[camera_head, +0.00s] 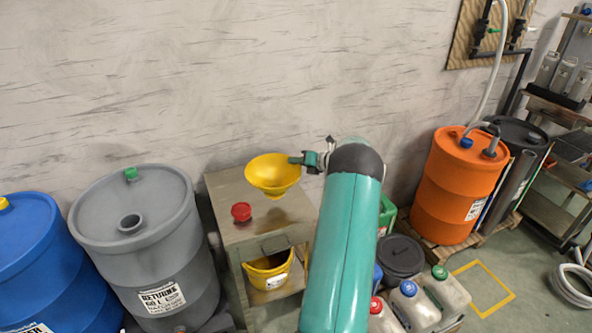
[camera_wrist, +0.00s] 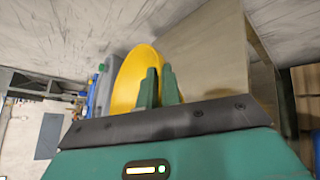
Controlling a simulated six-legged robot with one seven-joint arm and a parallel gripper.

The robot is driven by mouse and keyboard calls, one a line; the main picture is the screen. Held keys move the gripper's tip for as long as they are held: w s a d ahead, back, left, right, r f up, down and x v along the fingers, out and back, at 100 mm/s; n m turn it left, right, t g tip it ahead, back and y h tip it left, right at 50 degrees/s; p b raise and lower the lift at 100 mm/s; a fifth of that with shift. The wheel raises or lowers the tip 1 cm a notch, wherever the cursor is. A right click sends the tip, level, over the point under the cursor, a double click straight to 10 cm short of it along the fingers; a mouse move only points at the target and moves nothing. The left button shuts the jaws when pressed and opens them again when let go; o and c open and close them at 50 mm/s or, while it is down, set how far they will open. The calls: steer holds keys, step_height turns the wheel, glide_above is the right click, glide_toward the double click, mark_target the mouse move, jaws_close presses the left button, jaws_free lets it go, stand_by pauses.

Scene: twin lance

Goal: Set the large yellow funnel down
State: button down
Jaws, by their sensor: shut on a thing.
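The large yellow funnel (camera_head: 272,171) is over the top of a small grey-brown stand (camera_head: 228,191) in the head view, wide mouth up. I cannot tell whether its lower end touches the stand. My gripper (camera_head: 297,160) reaches in from the right and is shut on the funnel's right edge. In the wrist view the funnel (camera_wrist: 135,78) shows behind the two green fingers of my gripper (camera_wrist: 158,88). The funnel's spout is hidden in the wrist view.
A red cap (camera_head: 241,211) lies on the stand, left of the funnel. A yellow bucket (camera_head: 268,272) sits on the shelf below. A grey drum (camera_head: 137,235) stands to the left. Several jugs (camera_head: 413,303) stand on the right. The stand's front right top looks clear.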

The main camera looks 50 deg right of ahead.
steer(key=f, duration=0.4)
steer(key=shift+w+d, duration=0.25)
steer(key=shift+d, duration=0.15)
steer(key=c, duration=1.6)
jaws_free()
steer(key=shift+f, duration=0.1)
